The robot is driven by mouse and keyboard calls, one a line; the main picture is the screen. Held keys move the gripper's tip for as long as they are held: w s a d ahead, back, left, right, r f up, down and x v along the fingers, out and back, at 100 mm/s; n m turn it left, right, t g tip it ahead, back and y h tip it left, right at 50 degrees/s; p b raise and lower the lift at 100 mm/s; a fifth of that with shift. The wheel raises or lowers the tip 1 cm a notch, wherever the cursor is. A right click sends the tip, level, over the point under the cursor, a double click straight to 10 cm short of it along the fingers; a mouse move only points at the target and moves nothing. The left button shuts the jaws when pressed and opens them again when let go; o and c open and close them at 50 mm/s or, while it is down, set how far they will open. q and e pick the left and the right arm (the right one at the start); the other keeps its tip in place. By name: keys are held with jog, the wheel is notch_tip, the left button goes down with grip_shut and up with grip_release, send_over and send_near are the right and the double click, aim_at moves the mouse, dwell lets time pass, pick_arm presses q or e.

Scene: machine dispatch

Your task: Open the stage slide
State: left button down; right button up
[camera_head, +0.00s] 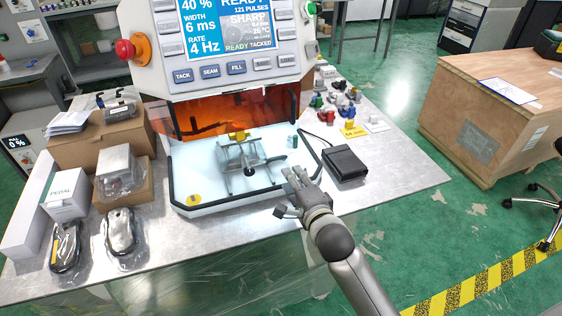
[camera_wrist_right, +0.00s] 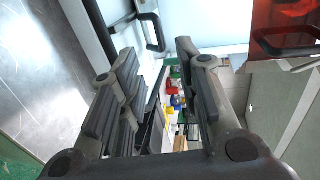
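The stage (camera_head: 190,172) is a white, dark-edged platform at the front of the bench machine, below its orange shield (camera_head: 215,112). A metal fixture (camera_head: 243,160) stands on it. My right gripper (camera_head: 297,188) is just off the stage's front right corner, apart from the fixture. In the right wrist view its fingers (camera_wrist_right: 157,92) are spread with no object held between them. A black bar handle (camera_wrist_right: 153,32) on a pale edge shows past the fingertips there; the gripper does not appear to touch it. My left gripper is not in view.
A black box (camera_head: 344,163) lies right of the stage, with small coloured parts (camera_head: 340,100) behind it. Cardboard boxes (camera_head: 100,140) and bagged items (camera_head: 121,231) crowd the bench's left. The bench's front right (camera_head: 390,180) is bare. A wooden crate (camera_head: 490,120) stands at right.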

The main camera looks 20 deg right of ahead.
aim_at(279, 159)
jog(key=x, duration=1)
jog(key=shift+w+f+p, duration=0.1)
jog(key=shift+w+p, duration=0.15)
jog(key=shift+p, duration=0.1)
grip_shut()
